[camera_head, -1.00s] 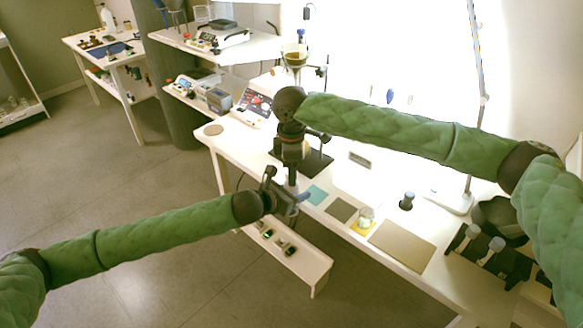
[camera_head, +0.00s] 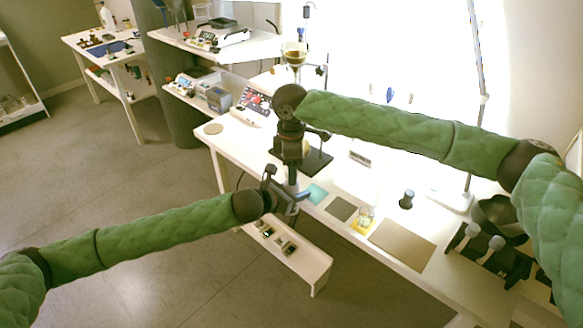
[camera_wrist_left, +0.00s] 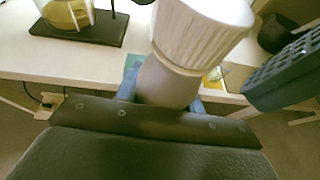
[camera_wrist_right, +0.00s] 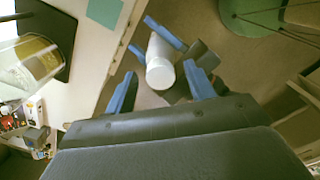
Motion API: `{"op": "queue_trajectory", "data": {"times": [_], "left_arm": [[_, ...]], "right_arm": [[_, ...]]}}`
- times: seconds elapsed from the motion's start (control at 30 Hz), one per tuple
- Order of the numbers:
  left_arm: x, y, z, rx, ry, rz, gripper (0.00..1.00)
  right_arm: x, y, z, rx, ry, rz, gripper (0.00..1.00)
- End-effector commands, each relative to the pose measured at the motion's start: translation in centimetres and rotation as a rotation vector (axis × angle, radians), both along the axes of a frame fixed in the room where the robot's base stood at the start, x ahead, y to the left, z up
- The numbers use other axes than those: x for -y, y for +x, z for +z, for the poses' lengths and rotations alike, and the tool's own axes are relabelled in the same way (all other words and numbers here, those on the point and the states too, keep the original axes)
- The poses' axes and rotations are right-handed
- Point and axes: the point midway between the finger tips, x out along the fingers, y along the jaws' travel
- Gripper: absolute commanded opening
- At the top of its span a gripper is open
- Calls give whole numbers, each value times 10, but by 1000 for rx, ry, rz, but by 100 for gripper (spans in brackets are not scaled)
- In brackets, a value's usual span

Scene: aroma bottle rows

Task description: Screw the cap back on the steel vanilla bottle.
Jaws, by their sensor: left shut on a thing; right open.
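The steel vanilla bottle (camera_wrist_left: 168,84) is upright in my left gripper (camera_wrist_left: 160,95), whose blue fingers close on its sides. A white ribbed cap (camera_wrist_left: 200,32) sits on top of it; how tightly it is screwed on cannot be told. In the head view the bottle (camera_head: 292,176) is a small pale shape between the two grippers, over the table's front edge. My right gripper (camera_wrist_right: 160,70) is open above it. In the right wrist view the cap's round top (camera_wrist_right: 160,75) lies between the spread fingers, with gaps on both sides. The bottle's lower part is hidden.
The table holds a teal mat (camera_head: 316,194), a dark mat (camera_head: 341,209), a glass beaker on yellow (camera_head: 364,217), a tan mat (camera_head: 402,245) and a dark-based stand (camera_head: 318,162). A low white shelf (camera_head: 306,263) with small items is below the left gripper.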

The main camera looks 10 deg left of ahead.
Motion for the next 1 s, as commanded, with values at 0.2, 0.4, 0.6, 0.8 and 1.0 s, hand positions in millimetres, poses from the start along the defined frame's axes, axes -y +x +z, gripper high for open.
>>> {"op": "queue_trajectory", "data": {"times": [0.2,0.4,0.6,0.8,1.0], "left_arm": [[0,0,1,1,-1,0,0],[0,0,1,1,-1,0,0],[0,0,0,1,-1,0,0],[0,0,0,1,-1,0,0],[0,0,0,1,-1,0,0]], "right_arm": [[0,1,26,3,1,0,54],[0,1,65,2,0,0,54],[-1,1,98,2,1,0,54],[0,1,115,0,0,0,54],[0,1,118,0,0,0,54]]}}
